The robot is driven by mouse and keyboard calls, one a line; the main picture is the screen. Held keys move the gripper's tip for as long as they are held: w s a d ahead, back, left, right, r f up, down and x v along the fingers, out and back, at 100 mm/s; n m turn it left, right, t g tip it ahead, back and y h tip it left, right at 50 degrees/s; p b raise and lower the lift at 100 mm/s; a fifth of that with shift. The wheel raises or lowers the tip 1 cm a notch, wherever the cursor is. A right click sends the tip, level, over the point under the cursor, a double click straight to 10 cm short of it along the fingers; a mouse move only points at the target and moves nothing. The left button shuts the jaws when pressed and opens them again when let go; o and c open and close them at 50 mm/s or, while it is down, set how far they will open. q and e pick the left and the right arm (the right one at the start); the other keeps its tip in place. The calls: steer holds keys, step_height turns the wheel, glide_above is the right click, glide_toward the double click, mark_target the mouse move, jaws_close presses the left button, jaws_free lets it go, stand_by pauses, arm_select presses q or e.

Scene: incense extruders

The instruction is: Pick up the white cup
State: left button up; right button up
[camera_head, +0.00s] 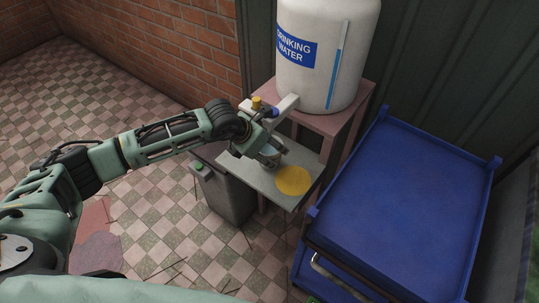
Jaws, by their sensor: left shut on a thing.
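The white cup (271,150) is small and pale in the head view, below the tap of the water tank and over the grey shelf. My left gripper (270,158) is shut on the cup, reaching in from the left. The gripper hides part of the cup. I cannot tell whether the cup's base touches the shelf. My right gripper is not in view.
The grey shelf (252,176) bears a yellow disc (293,180). A grey bin (226,195) is below left; a blue cart (400,205) is right.

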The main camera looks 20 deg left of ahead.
arm_select(q)
steer(key=c, duration=0.7)
steer(key=shift+c, duration=1.2)
steer(key=shift+r, duration=0.15)
